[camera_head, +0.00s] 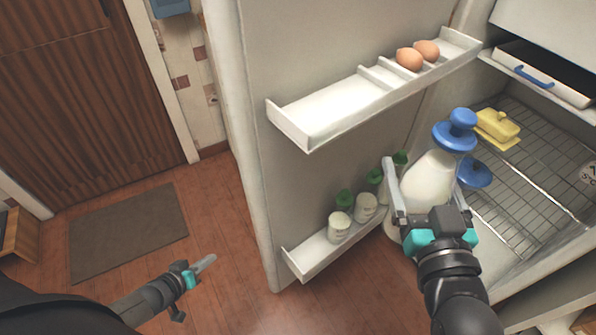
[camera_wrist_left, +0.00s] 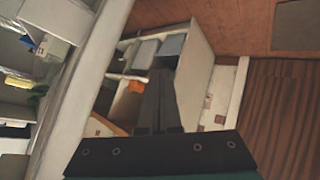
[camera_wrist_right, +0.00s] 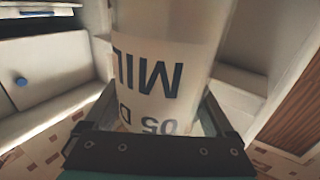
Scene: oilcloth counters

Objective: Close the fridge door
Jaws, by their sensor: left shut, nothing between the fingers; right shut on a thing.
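The fridge door (camera_head: 335,150) stands wide open, its inner side facing me, with the fridge interior (camera_head: 540,170) open at the right. My right gripper (camera_head: 430,185) is shut on a white milk bottle with a blue lid (camera_head: 425,180), in front of the fridge opening beside the door racks. In the right wrist view the bottle (camera_wrist_right: 165,60) shows dark lettering between the fingers. My left gripper (camera_head: 203,265) is shut and empty, low over the floor left of the door's outer edge. Its closed fingers also show in the left wrist view (camera_wrist_left: 162,75).
The upper door rack (camera_head: 330,112) holds two eggs (camera_head: 410,59); the lower rack (camera_head: 305,258) holds several small jars. A yellow butter dish (camera_head: 497,125) sits on the wire shelf. A brown mat (camera_head: 130,230) lies on the open floor at left.

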